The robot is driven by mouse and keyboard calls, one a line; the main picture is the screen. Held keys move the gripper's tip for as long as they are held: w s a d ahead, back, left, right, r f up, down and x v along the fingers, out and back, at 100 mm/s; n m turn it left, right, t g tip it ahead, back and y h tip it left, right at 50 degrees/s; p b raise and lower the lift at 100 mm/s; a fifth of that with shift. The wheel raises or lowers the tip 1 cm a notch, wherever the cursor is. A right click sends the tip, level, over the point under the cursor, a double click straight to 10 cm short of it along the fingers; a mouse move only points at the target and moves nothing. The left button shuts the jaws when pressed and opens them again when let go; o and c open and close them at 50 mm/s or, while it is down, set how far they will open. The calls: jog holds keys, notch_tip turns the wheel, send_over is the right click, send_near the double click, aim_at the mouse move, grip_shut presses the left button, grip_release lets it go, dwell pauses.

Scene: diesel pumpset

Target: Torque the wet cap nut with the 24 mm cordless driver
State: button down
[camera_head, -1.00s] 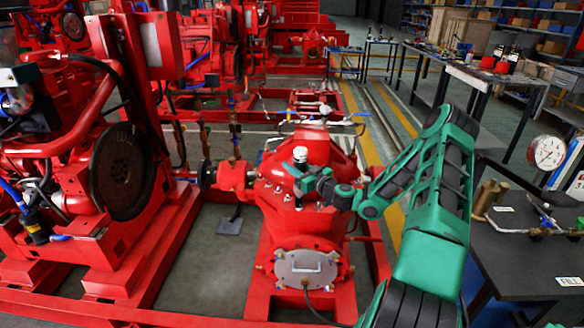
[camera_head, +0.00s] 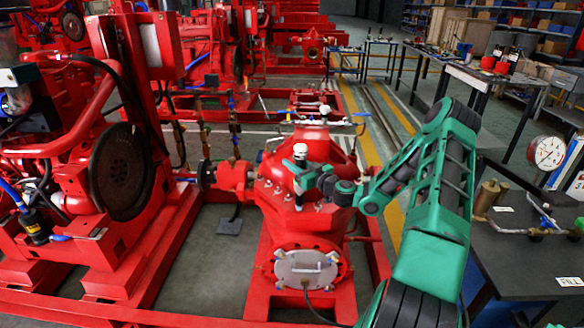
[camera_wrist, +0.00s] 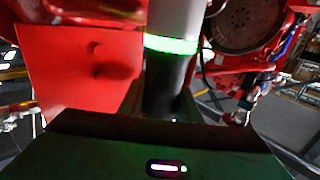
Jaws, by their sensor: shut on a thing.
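My gripper (camera_head: 304,181) is at the red pump casing (camera_head: 328,155), above its bolted flange. It is shut on the cordless driver (camera_head: 300,151), which stands about upright with its white end up and a black part below. In the wrist view the driver (camera_wrist: 172,75) shows a white body, a glowing green ring and a black lower part that goes down behind the dark edge of my gripper. Several small nuts (camera_head: 318,206) sit along the casing flange. I cannot tell which is the wet cap nut, or whether the driver's socket touches one.
A red engine with a dark flywheel (camera_head: 122,172) stands to the left. A round grey cover (camera_head: 300,268) is on the pump's front.

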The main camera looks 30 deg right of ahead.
jog(key=shift+r, duration=2.85)
